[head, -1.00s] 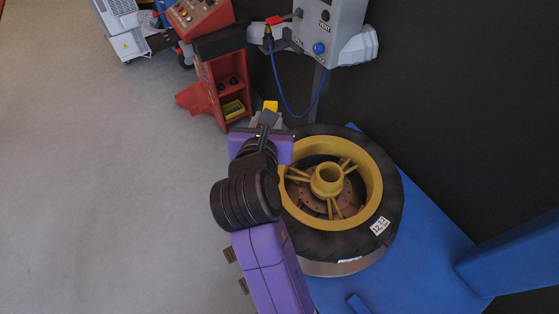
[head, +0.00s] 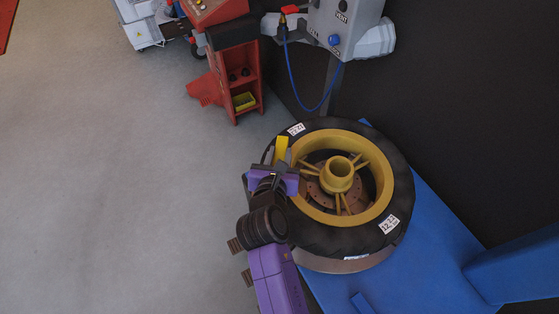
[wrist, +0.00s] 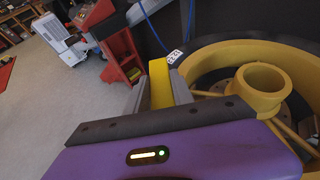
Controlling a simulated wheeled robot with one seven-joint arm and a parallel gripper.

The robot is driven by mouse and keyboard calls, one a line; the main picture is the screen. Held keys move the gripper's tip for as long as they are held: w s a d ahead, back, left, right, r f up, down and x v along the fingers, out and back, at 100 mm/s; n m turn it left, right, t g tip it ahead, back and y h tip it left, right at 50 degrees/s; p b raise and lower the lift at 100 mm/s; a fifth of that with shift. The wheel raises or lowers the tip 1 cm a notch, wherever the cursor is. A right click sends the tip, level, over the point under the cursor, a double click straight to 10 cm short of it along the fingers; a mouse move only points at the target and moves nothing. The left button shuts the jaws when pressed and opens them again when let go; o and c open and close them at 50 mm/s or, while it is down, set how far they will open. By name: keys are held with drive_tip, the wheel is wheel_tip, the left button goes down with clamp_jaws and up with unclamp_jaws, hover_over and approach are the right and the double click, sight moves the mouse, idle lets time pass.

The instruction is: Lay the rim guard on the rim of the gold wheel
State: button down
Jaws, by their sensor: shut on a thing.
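The gold wheel (head: 380,192) lies flat in a black tyre, its spokes and hub facing up. Its rim also shows at the right of the wrist view (wrist: 262,47). The rim guard, a small yellow block (head: 282,147), is held between the grey fingers of my gripper (head: 280,161). In the wrist view the guard (wrist: 160,82) stands upright between the fingers, which hide part of its sides. In the head view it appears over the left part of the tyre, beside the rim's left edge. I cannot tell whether it touches the rim or tyre.
The wheel sits on a blue platform (head: 430,250), with a blue post (head: 515,255) at right. A red cabinet (head: 236,85) and a grey control box (head: 343,30) with a blue hose stand behind. Open grey floor (head: 110,180) lies left.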

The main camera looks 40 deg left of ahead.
drive_tip(key=shift+f, duration=1.4)
drive_tip(key=shift+f, duration=0.1)
drive_tip(key=c, duration=1.1)
unclamp_jaws()
drive_tip(key=shift+s, duration=0.1)
drive_tip(key=p+v, duration=0.1)
drive_tip(key=v, duration=1.1)
